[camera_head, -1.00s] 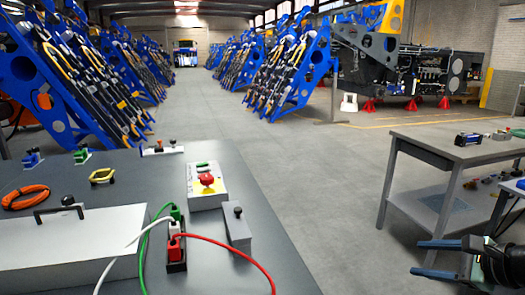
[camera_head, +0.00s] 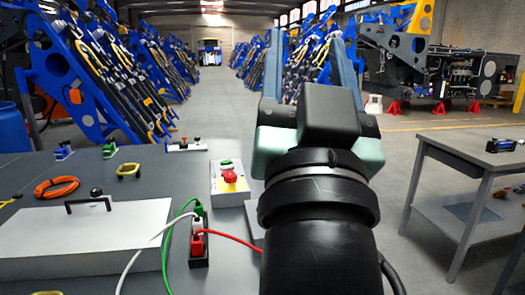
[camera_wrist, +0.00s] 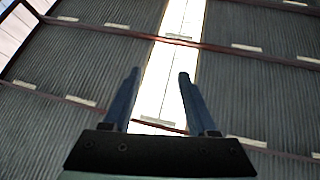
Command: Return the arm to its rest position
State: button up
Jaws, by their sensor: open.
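My gripper (camera_head: 312,65) rises in front of the camera in the head view, at the right edge of the grey workbench. Its two blue-grey fingers point up and stand apart, with nothing between them. In the wrist view my gripper (camera_wrist: 157,95) is open and empty against the roof and a bright skylight. My black wrist and forearm hide part of the bench's right side and the floor behind it.
A second table (camera_head: 470,150) stands right. The aisle floor (camera_head: 225,110) is clear.

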jog(key=s+a+r+n+t+y+p, duration=0.25)
jog(key=s+a+r, duration=0.2)
jog(key=s, duration=0.35)
notch_tip(320, 180, up, 16)
jog(key=w+p, duration=0.1)
jog(key=p, duration=1.3)
jog(key=shift+d+f+h+p, duration=0.15)
jog(key=shift+f+h+p, duration=0.05)
jog(key=shift+h+p, duration=0.15)
